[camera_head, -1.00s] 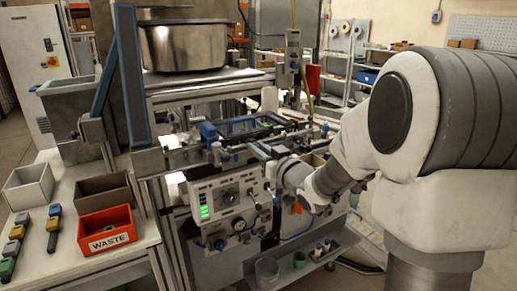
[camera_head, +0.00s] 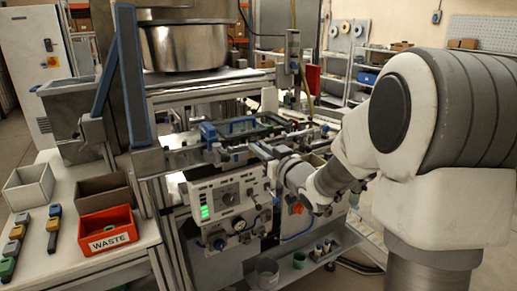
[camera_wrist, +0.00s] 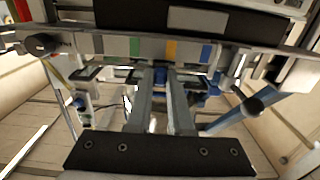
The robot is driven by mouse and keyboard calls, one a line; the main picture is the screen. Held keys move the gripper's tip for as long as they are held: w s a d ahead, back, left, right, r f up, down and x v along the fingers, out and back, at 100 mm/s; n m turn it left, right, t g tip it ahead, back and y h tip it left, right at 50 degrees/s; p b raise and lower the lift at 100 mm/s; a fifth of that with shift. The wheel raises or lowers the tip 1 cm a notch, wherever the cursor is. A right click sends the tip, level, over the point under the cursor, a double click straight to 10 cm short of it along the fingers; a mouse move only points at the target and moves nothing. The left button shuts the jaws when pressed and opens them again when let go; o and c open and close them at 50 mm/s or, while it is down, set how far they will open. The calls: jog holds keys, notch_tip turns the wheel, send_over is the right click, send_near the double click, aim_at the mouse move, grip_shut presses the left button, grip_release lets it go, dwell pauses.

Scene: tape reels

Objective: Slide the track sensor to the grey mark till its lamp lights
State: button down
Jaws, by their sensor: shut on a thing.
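My gripper (camera_wrist: 162,80) reaches toward a rail with coloured marks (camera_wrist: 170,50) in the wrist view. Its fingers are shut on the track sensor, which is mostly hidden between and beyond the fingertips. The strip carries green (camera_wrist: 134,47), orange and blue (camera_wrist: 206,53) marks with grey stretches between them; the fingertips sit just below the green-to-orange part. I cannot tell which grey stretch is the grey mark. No lit sensor lamp can be made out. In the head view my gripper (camera_head: 262,151) is at the machine's front rail, and the sensor cannot be told apart there.
A control panel (camera_head: 229,196) with a green display is below the rail. A black knob (camera_wrist: 40,43) stands at the rail's left, another (camera_wrist: 253,105) at the right. A red WASTE bin (camera_head: 108,231) sits on the left bench. A metal bowl (camera_head: 184,47) stands behind.

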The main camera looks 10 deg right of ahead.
jog(key=d, duration=0.2)
jog(key=w+d, duration=0.1)
jog(key=d, duration=0.2)
jog(key=w+d+p, duration=0.1)
jog(key=d, duration=0.1)
jog(key=shift+w+d+r, duration=0.1)
jog(key=shift+w+d, duration=0.15)
jog(key=shift+d, duration=0.15)
jog(key=c, duration=0.8)
grip_release()
jog(key=shift+d, duration=0.1)
jog(key=v, duration=1.7)
jog(key=shift+s+p, duration=0.15)
jog(key=shift+p, duration=0.2)
